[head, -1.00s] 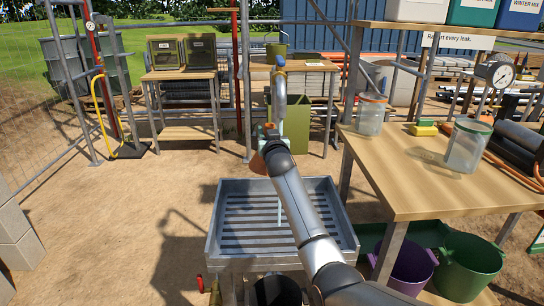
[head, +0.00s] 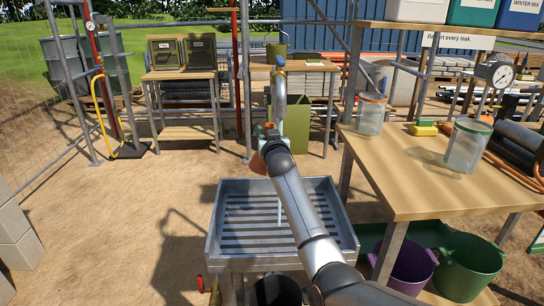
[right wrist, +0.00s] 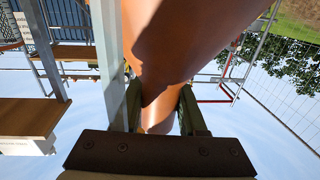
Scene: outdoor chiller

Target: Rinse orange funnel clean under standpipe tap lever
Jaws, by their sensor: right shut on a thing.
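The orange funnel (head: 258,164) shows only in part in the head view, beside the end of my right arm. My right gripper (head: 268,132) is shut on it, above the back of the metal sink and close to the tap. In the right wrist view the funnel (right wrist: 170,45) fills the middle between the fingers. The standpipe tap (head: 281,92) has a blue lever (head: 280,61) on top. A thin pale stream, apparently water (head: 280,211), runs down into the slatted sink (head: 214,232). Whether it touches the funnel is hidden. My left gripper is not in view.
A wooden bench (head: 420,190) on the right holds an orange-lidded jar (head: 371,116), a green-lidded jar (head: 467,146) and a gauge (head: 497,74). Purple (head: 408,266) and green (head: 469,267) buckets stand beneath. A red-handled valve (head: 201,284) is at the sink's front left. Ground to the left is clear.

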